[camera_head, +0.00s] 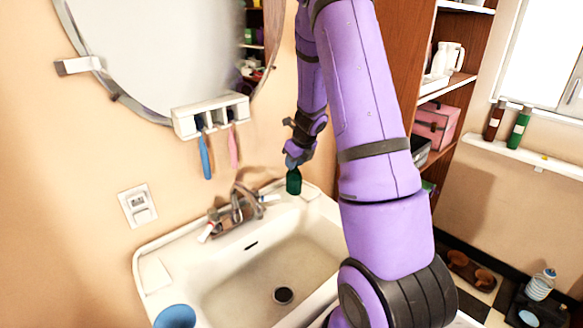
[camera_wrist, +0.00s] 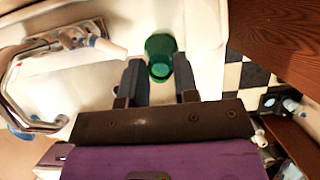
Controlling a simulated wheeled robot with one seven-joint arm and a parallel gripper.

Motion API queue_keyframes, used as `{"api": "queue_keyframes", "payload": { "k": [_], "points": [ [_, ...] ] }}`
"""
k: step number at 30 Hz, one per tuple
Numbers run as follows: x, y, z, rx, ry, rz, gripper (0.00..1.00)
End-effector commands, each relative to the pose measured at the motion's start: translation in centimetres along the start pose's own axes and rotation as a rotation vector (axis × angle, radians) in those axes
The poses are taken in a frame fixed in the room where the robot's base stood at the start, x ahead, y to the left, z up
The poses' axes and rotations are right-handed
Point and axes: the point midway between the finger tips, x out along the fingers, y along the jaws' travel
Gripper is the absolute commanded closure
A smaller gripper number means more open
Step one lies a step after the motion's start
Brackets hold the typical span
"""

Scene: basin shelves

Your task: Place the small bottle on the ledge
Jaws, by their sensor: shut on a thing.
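The small bottle (camera_head: 293,184) is dark green and hangs upright below my gripper (camera_head: 295,160), over the back right corner of the sink. I cannot tell whether its base touches the sink rim. In the wrist view the green bottle (camera_wrist: 160,46) shows between the fingertips, and my gripper (camera_wrist: 160,72) is shut on it. A white ledge (camera_head: 555,168) runs under the window at the far right. A brown bottle (camera_head: 494,122) and a larger green bottle (camera_head: 519,128) stand on its left part.
The white sink (camera_head: 225,290) has a faucet (camera_head: 238,208) left of my gripper. A toothbrush holder (camera_head: 212,115) and mirror (camera_head: 170,45) are on the wall above. A wooden shelf unit (camera_head: 405,50) stands between the sink and the window. A water bottle (camera_head: 540,284) stands low at right.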

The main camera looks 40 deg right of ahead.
Motion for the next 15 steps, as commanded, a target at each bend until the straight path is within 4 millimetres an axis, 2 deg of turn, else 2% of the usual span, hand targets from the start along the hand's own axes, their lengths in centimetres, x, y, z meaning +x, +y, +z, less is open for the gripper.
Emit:
{"api": "queue_keyframes", "payload": {
  "k": [4, 12, 15],
  "points": [
    [1.0, -0.9, 1.8, -0.001, 0.0, 0.0, 1.0],
    [1.7, -1.7, 3.1, -0.001, 0.0, -0.001, 1.0],
    [3.1, -1.7, 2.2, 0.005, 0.003, 0.002, 1.0]
  ]
}}
